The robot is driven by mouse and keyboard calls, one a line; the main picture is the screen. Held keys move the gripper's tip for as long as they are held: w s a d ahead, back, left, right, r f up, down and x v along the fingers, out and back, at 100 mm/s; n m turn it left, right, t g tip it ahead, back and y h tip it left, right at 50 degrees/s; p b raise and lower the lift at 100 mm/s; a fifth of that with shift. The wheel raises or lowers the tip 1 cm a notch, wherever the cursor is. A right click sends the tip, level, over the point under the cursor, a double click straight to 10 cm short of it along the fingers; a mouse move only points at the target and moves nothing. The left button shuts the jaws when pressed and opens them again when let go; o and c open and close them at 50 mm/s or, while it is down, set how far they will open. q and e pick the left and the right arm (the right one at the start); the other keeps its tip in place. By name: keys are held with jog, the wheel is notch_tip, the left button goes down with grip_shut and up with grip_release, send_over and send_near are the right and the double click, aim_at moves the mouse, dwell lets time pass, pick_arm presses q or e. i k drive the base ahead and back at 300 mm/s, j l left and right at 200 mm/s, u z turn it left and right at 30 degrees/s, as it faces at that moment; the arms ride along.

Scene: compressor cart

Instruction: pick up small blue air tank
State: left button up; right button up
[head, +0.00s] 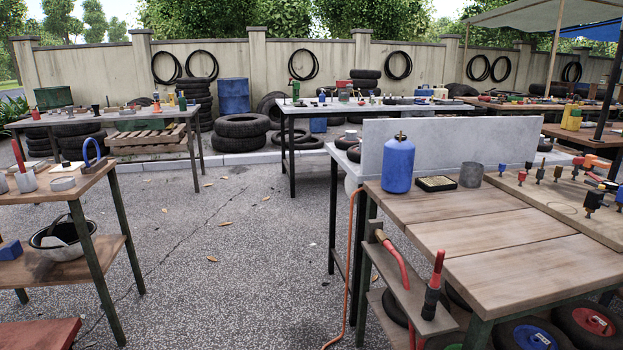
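The small blue air tank (398,164) stands upright on the wooden cart top (472,240) at the right, near its far left corner. It has a rounded top with a small brass fitting. Its whole front side shows, and nothing stands in front of it. Neither my left nor my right gripper is in the head view.
Beside the tank are a shallow dark-rimmed tray (436,184) and a grey cup (471,174). A grey upright panel (450,145) stands behind. A hose and red-handled tool (434,285) occupy the cart's left side shelf. Open paved ground (230,250) lies left.

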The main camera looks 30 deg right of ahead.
aim_at(397, 169)
jog(key=i+z, duration=0.15)
jog(key=z, duration=0.25)
jog(key=i+z, duration=0.2)
jog(key=z, duration=0.2)
jog(key=i+j+z, duration=0.15)
jog(key=z, duration=0.2)
jog(key=i+j+z, duration=0.15)
jog(key=z, duration=0.25)
jog(key=i+j+z, duration=0.2)
jog(key=z, duration=0.2)
jog(key=i+j+z, duration=0.15)
jog(key=z, duration=0.25)
jog(key=i+j+z, duration=0.1)
jog(key=j+z, duration=0.3)
jog(key=i+j+z, duration=0.15)
jog(key=j+z, duration=0.75)
jog(key=i+j, duration=0.05)
